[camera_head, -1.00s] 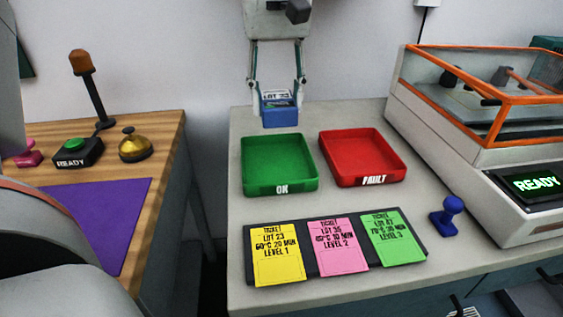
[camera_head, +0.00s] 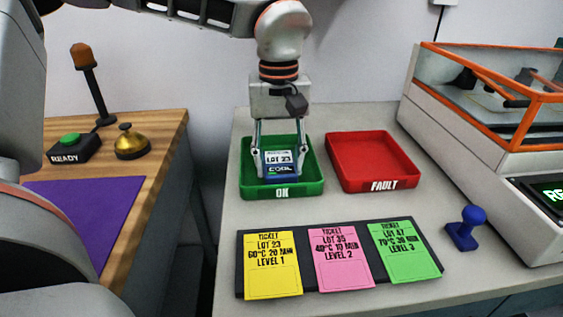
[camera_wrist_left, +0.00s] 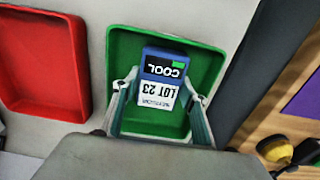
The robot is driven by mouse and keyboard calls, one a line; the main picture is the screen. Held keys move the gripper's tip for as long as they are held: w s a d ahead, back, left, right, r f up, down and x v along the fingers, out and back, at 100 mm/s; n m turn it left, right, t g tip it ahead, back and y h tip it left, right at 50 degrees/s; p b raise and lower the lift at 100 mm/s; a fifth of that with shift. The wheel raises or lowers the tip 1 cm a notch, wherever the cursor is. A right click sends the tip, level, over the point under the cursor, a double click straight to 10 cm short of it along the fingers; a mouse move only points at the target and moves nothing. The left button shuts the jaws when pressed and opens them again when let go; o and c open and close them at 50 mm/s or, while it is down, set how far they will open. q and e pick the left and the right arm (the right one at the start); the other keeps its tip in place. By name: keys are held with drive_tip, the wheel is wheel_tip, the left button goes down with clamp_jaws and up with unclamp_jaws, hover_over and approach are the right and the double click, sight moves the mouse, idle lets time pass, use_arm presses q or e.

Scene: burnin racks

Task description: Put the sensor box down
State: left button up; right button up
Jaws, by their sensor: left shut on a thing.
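The sensor box (camera_head: 279,163) is blue with a white label reading LOT 23 and a display reading COOL. It is within the walls of the green OK tray (camera_head: 309,186). Whether its underside touches the tray floor I cannot tell. My left gripper (camera_head: 279,168) points down and is shut on the box, one finger on each side. In the left wrist view the box (camera_wrist_left: 166,68) is between the fingers, over the green tray (camera_wrist_left: 216,70). My right gripper is not in view.
The red FAULT tray (camera_head: 384,186) is empty, right of the green one. In front lies a dark holder with yellow (camera_head: 271,275), pink (camera_head: 340,270) and green (camera_head: 404,262) tickets. A blue stamp (camera_head: 465,230) and orange-framed machine (camera_head: 480,150) are at the right.

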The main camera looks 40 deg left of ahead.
sight(279, 162)
use_arm(q)
drive_tip(key=shift+r, duration=0.15)
drive_tip(key=o, duration=1.3)
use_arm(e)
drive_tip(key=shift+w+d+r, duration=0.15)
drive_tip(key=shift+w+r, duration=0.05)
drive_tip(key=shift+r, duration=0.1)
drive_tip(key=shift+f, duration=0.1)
use_arm(q)
drive_tip(key=shift+r+p, duration=1.2)
drive_tip(key=shift+r, duration=4.75)
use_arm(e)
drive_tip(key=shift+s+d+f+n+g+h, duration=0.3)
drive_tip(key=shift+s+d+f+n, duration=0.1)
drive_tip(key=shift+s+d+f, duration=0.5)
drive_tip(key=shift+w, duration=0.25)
